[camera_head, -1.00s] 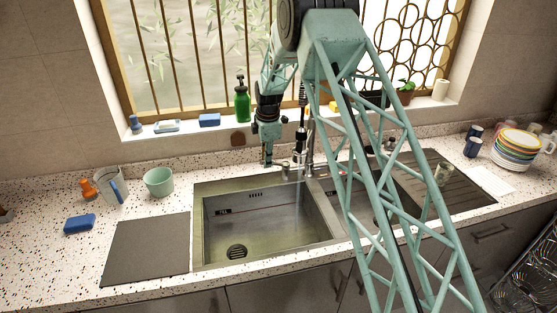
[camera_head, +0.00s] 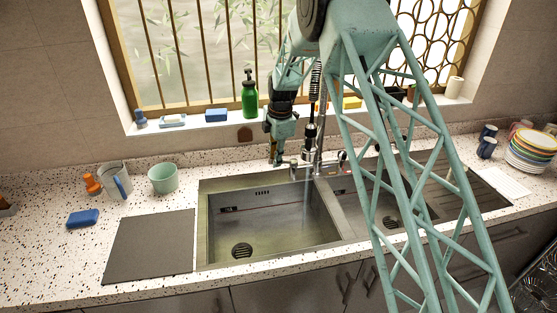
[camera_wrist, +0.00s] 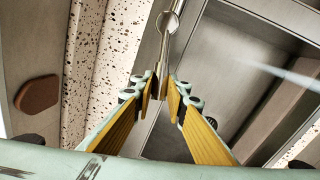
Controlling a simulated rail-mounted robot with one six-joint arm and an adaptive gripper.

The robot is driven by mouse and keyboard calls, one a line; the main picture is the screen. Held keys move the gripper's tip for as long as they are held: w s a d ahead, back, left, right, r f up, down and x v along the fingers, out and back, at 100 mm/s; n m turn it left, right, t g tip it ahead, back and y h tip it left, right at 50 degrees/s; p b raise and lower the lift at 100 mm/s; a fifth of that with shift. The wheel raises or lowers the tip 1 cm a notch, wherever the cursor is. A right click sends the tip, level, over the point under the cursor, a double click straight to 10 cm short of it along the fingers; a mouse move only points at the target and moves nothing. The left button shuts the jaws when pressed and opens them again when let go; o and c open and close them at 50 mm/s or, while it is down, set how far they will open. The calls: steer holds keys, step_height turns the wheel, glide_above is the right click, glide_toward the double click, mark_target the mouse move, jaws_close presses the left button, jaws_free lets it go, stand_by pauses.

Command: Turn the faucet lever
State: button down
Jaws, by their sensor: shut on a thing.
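The chrome faucet (camera_head: 321,125) stands at the back of the sink, its dark spray head hanging over the basin. My gripper (camera_head: 276,161) is at the left side of the faucet base, pointing down. In the wrist view, my gripper (camera_wrist: 165,88) has its yellow-padded fingers closed around the thin metal faucet lever (camera_wrist: 172,48), which runs up from between the fingertips.
The double sink (camera_head: 270,215) lies in a speckled counter (camera_head: 50,250). A green cup (camera_head: 162,179), a pitcher (camera_head: 115,180) and a blue sponge (camera_head: 83,218) stand to the left. A green soap bottle (camera_head: 249,97) is on the sill. Stacked plates (camera_head: 532,150) stand at right.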

steer(key=c, duration=2.5)
jaws_free()
steer(key=shift+c, duration=0.2)
steer(key=shift+r, duration=0.15)
step_height(320, 180, up, 12)
steer(key=s+d, duration=0.1)
steer(key=s, duration=0.1)
steer(key=shift+f, duration=0.2)
